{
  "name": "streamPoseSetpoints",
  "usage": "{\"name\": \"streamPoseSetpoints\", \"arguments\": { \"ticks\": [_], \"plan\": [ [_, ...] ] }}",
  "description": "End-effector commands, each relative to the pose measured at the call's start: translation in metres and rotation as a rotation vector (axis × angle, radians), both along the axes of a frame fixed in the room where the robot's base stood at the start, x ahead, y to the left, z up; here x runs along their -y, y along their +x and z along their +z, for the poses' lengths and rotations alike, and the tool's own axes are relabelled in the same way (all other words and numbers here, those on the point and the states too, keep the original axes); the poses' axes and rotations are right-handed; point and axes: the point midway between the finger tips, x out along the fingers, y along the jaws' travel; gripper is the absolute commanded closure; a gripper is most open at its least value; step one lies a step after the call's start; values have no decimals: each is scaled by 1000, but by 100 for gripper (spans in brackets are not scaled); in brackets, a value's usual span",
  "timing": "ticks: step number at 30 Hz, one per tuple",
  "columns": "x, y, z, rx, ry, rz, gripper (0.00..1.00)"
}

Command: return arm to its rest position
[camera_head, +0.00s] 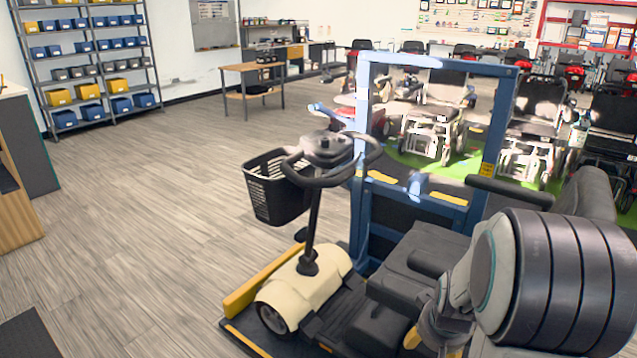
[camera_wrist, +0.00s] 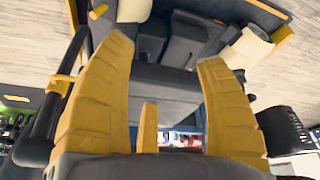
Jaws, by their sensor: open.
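My gripper (camera_wrist: 165,54) fills the lower wrist view, with two broad yellow fingers spread apart and nothing between them. Beyond the fingers are the dark seat parts of a scooter (camera_wrist: 172,92), seen at an odd angle. In the head view my pale and black-ringed arm stands bent at the lower right, over the seat side of a cream and black mobility scooter (camera_head: 315,292). Only a bit of yellow by the arm's lower end (camera_head: 412,338) shows there; most of the gripper is hidden.
The scooter has a black basket (camera_head: 274,186) and stands by a blue frame (camera_head: 438,64). Wheelchairs (camera_head: 432,118) stand in rows behind it. Shelves with blue and yellow bins (camera_head: 87,88) and a small table (camera_head: 252,68) are at the back. The wood floor at left is open.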

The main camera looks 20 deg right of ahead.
Motion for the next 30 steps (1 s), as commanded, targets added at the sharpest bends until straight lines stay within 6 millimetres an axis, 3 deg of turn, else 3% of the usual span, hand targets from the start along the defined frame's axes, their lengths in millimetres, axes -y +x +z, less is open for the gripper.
{"name": "streamPoseSetpoints", "arguments": {
  "ticks": [1,3,9,12,19,24,30],
  "plan": [
    [-23,2,46,9,2,44,34],
    [-51,-2,84,9,13,91,34],
    [-122,-33,174,-2,44,220,34],
    [-147,-53,207,-10,57,273,34],
    [-179,-90,251,-25,76,354,34],
    [-187,-103,261,-32,82,379,34],
    [-187,-103,261,-32,82,379,34]
  ]
}}
